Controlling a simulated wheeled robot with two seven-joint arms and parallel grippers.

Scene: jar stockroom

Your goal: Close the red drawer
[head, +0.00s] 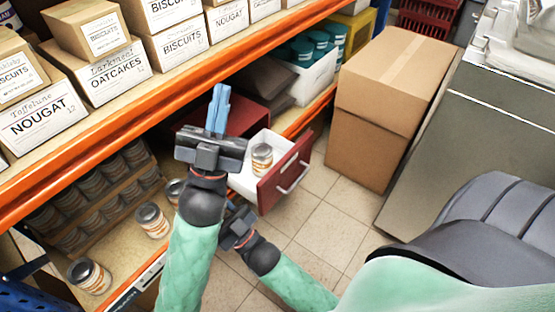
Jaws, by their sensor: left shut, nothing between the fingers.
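The red drawer (286,174) stands open, its red front with a silver handle (293,178) pulled out over the floor. A labelled tin (262,158) stands in its white inside. The drawer's red cabinet (252,115) sits on the lower shelf, partly hidden by my left gripper. My left gripper (220,98) is shut and empty, its blue fingers together, in front of the cabinet in this view and left of the drawer front.
A large cardboard box (383,115) stands on the tiled floor (318,215) right of the drawer. The orange shelf edge (140,113) runs above the lower shelf. Several tins, including one (152,219), stand on the lower shelf at left. A white bin (315,78) stands behind the drawer.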

